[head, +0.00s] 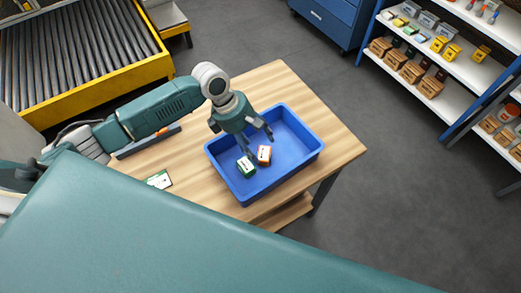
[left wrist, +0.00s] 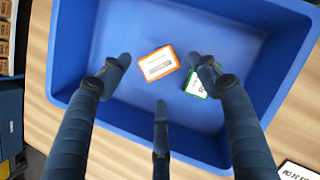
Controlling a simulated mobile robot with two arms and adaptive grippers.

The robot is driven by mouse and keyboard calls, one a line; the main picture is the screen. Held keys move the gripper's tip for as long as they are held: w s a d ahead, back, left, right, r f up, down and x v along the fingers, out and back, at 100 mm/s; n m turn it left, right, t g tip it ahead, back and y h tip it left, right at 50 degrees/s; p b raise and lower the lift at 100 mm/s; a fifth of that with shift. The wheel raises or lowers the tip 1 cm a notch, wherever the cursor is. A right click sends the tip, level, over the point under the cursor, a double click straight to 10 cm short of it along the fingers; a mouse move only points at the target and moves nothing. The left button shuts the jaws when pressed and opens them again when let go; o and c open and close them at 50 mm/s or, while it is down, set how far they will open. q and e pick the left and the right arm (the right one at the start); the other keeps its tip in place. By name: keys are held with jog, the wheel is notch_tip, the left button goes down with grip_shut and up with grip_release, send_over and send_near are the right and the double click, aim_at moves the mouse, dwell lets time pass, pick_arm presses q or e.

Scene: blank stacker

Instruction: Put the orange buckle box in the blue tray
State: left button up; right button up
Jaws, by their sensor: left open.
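The blue tray (head: 291,182) stands on the wooden table. The orange buckle box (head: 264,154) is inside the tray, and it also shows in the left wrist view (left wrist: 158,63) with a white label on top. A green box (head: 246,167) lies close to it in the tray; in the left wrist view this green box (left wrist: 202,84) is partly covered by a finger. My left gripper (head: 257,143) is open above the tray, its fingers spread around the orange box without visibly holding it. In the left wrist view the gripper (left wrist: 160,75) is empty. My right gripper is not in view.
A white-labelled card or box (head: 159,180) lies on the wooden table (head: 280,82) left of the tray. A roller conveyor (head: 80,50) stands at the back left. Shelves with small boxes (head: 430,86) stand at the right, with clear floor between.

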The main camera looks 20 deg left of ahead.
pick_arm(q)
jog(key=v, duration=0.7)
jog(key=shift+b, duration=0.35)
jog(key=shift+r, duration=0.15)
